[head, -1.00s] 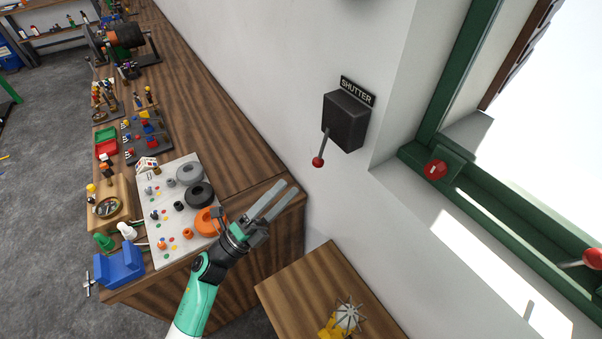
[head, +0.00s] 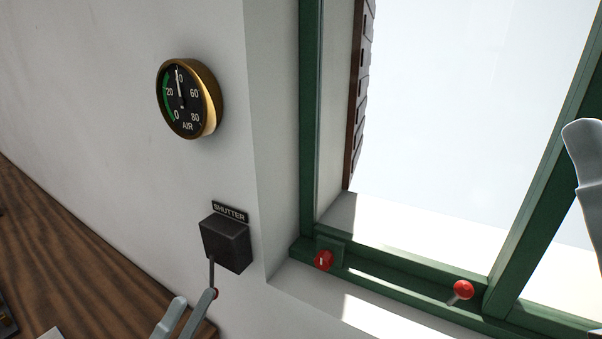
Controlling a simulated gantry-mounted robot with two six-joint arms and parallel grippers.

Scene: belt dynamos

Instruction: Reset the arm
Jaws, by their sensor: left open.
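The tips of my left gripper (head: 194,300) come in at the bottom of the head view. Its two grey fingers are apart, with nothing seen between them. The rest of that arm is out of the picture. The right finger's tip overlaps the red-knobbed lever (head: 212,273) of the black shutter box (head: 226,243); I cannot tell whether they touch. The red knob is partly hidden behind that finger.
A brass-rimmed air gauge (head: 186,97) hangs on the white wall. The green window frame (head: 395,265) bears a red knob (head: 324,260) and a red-tipped lever (head: 462,290). The wooden bench (head: 75,270) lies lower left.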

